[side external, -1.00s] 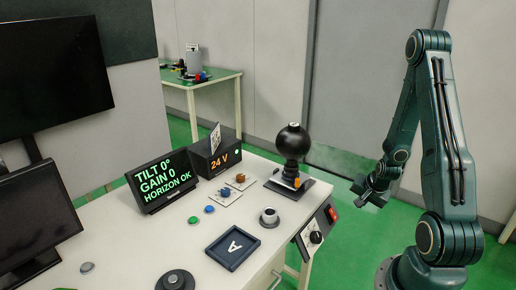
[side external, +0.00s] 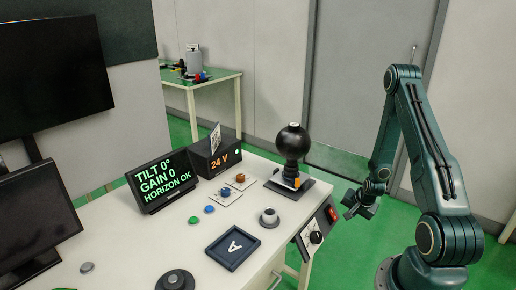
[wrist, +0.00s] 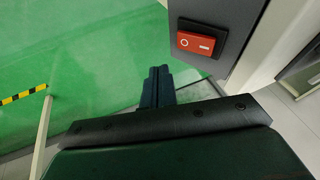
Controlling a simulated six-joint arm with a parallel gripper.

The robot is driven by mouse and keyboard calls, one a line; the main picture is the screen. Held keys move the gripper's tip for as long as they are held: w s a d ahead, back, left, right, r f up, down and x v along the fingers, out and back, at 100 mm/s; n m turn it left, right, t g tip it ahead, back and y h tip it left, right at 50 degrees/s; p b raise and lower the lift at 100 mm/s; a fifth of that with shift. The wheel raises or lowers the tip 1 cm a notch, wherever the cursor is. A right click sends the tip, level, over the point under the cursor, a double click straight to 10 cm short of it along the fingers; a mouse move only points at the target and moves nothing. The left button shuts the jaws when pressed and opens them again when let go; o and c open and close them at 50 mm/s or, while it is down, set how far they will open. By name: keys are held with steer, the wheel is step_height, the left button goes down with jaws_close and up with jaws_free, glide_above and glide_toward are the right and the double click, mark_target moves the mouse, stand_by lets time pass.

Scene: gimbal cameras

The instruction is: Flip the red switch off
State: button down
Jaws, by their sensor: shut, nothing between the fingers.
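The red rocker switch (side external: 332,214) sits on a dark panel (side external: 316,233) at the right end of the desk. In the wrist view the red switch (wrist: 196,43) is at the upper right, with a circle mark on its left and a bar mark on its right. Which side is pressed in I cannot tell. My gripper (side external: 347,214) is just right of the panel, apart from the switch. In the wrist view my gripper (wrist: 158,73) is shut and empty, its fingertips below and left of the switch.
A black knob (side external: 316,237) is on the same panel, below the switch. A black ball on a stand (side external: 293,142) stands at the desk's back right corner. The display (side external: 161,182) reads tilt 0, gain 0, horizon OK. Green floor beside the desk is clear.

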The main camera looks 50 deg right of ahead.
mark_target(333, 215)
steer(key=shift+w+f, duration=1.25)
steer(key=shift+w, duration=0.3)
steer(key=shift+w+f, duration=0.2)
steer(key=shift+f, duration=0.15)
steer(key=shift+r, duration=0.25)
steer(key=shift+r, duration=0.55)
steer(key=shift+s, duration=0.1)
